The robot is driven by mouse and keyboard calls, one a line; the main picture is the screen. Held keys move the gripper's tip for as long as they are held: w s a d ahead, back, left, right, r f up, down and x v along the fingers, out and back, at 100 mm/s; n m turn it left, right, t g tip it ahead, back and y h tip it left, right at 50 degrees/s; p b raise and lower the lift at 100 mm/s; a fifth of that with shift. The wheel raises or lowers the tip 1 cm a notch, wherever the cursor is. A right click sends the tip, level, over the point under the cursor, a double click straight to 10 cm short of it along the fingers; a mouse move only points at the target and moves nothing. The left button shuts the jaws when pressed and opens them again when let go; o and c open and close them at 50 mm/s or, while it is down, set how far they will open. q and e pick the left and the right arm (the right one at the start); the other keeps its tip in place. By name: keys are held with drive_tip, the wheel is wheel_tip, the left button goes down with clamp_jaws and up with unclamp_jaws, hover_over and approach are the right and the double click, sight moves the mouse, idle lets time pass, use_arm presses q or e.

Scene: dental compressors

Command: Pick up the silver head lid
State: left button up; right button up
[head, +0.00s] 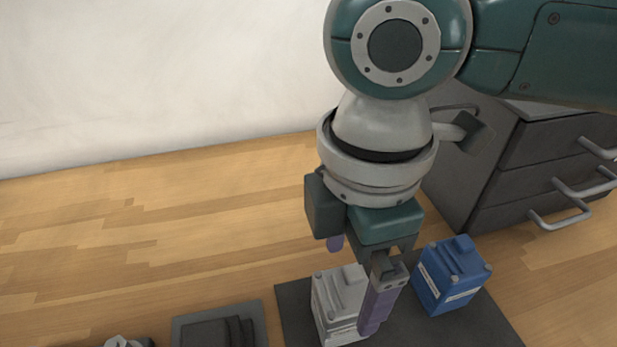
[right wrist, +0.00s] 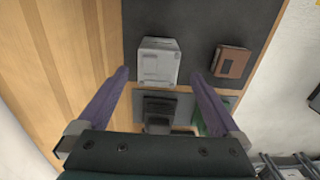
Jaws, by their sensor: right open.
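The silver head lid (head: 336,300) is a pale grey, box-like block standing on a dark mat, partly hidden behind a finger in the head view. In the right wrist view the silver lid (right wrist: 158,58) lies between and just beyond the two fingertips. My right gripper (head: 353,292) points down over the lid. I cannot tell whether a finger touches the lid. My left gripper is not in view.
A blue lid (head: 450,274) stands close by on the same dark mat (head: 480,325). A brown block (right wrist: 231,63) is on the mat's other side. A dark stepped part (head: 215,334) lies on a grey plate. A drawer cabinet (head: 530,160) stands behind right.

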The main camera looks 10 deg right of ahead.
sight(345, 292)
drive_tip(key=shift+w+f, duration=0.1)
drive_tip(key=shift+f, duration=1.3)
drive_tip(key=c, duration=1.5)
